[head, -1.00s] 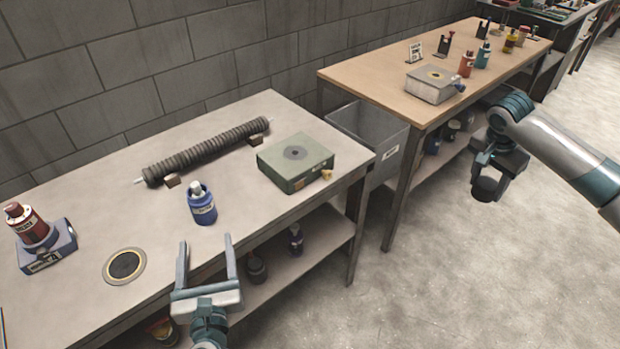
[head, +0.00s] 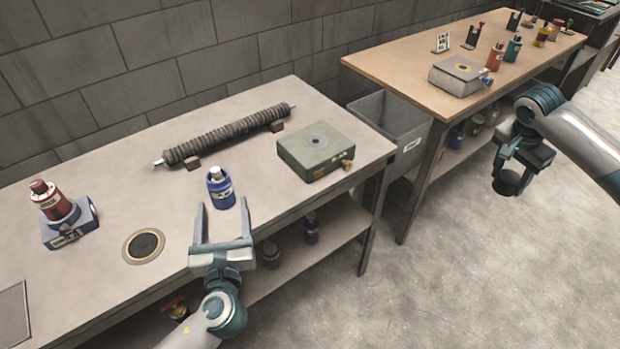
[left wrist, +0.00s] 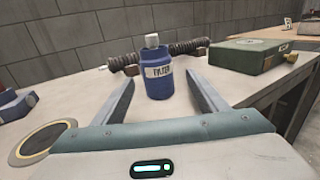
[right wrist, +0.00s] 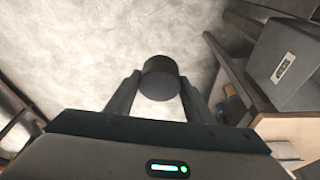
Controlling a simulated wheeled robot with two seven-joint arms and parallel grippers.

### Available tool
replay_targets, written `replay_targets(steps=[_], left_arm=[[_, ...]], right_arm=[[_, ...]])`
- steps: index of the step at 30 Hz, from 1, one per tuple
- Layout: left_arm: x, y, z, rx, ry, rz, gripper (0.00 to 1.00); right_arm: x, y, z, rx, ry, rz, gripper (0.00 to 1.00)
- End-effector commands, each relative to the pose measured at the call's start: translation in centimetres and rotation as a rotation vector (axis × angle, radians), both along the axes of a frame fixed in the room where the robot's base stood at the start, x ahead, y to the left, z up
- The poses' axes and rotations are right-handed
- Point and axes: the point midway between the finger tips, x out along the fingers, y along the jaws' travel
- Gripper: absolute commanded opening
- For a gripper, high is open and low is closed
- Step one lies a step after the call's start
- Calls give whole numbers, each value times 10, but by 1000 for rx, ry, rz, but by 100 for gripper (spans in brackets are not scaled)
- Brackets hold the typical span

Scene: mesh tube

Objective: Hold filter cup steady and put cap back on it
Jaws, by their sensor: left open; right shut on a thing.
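The blue filter cup (head: 221,191) stands upright on the near table, with a light grey neck on top and no cap on it. In the left wrist view the cup (left wrist: 158,80) is labelled FILTER and stands ahead, between the lines of the fingers. My right gripper (head: 508,170) is shut on a dark round cap (head: 508,184), over the floor right of the tables. The cap (right wrist: 160,78) also shows between the fingers in the right wrist view.
A ribbed tube (head: 228,135) lies behind the cup. A green box (head: 316,152) stands to its right. A round dark-centred disc (head: 143,246) and a red bottle on a blue base (head: 70,226) are left. A grey bin (head: 392,118) stands between the tables.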

Motion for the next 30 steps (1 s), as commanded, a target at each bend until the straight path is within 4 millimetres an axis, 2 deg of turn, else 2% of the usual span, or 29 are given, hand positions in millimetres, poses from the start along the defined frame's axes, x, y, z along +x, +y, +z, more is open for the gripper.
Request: replay_targets(steps=[3,6,20,30], left_arm=[[14,2,1,1,-2,0,67],[20,3,0,0,0,-1,67],[26,5,3,1,-1,0,67],[64,15,7,2,-1,0,67]], right_arm=[[0,0,3,0,0,0,23],[0,0,3,0,0,0,23],[0,0,6,0,0,0,23],[0,0,14,0,0,0,23]])
